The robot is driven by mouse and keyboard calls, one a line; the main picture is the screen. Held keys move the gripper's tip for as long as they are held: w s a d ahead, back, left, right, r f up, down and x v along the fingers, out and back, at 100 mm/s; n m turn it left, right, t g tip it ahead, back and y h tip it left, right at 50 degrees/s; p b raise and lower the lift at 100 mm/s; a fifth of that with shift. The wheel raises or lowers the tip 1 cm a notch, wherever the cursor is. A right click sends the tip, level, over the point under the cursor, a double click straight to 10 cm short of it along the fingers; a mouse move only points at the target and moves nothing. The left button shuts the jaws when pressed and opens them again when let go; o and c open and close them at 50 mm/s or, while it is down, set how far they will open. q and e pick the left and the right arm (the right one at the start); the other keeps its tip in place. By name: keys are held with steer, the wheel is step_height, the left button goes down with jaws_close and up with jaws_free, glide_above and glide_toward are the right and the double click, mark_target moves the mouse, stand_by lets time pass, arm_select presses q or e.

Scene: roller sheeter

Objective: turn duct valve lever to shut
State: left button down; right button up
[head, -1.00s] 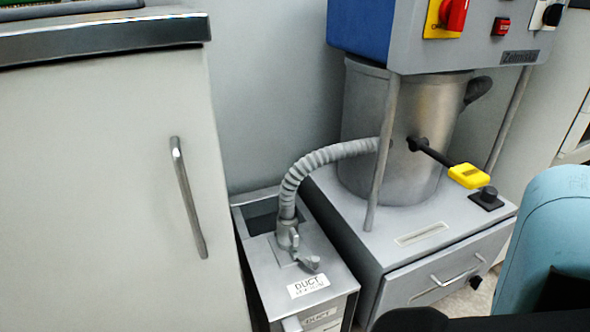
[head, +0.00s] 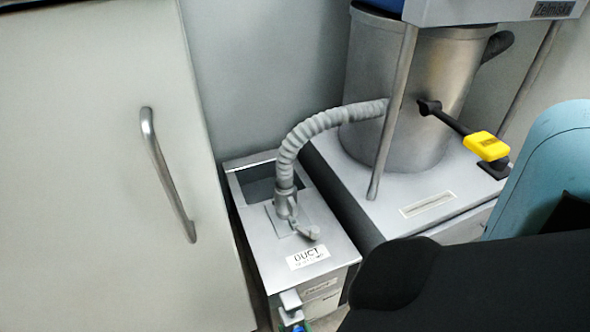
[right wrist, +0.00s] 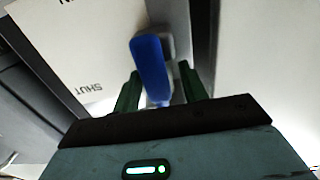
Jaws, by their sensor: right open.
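In the right wrist view, a blue lever (right wrist: 150,65) on a grey mount shows between the two dark green fingers of my right gripper (right wrist: 161,72). The gripper is open, with a finger on each side of the lever and gaps visible. A panel (right wrist: 88,50) with the word SHUT, upside down in this view, is beside it. In the head view, the grey duct box (head: 255,228) stands low in the middle, and a small grey fitting and a bit of blue show at its front by the bottom edge. My right arm hides much there. My left gripper is not in view.
A grey ribbed hose (head: 318,125) runs from the duct box top to a metal drum (head: 400,100). A yellow-ended handle (head: 486,146) sticks out from the drum. A white cabinet (head: 85,190) with a metal handle stands close at left. The gap between box and machine is narrow.

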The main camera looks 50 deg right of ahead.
jaws_close()
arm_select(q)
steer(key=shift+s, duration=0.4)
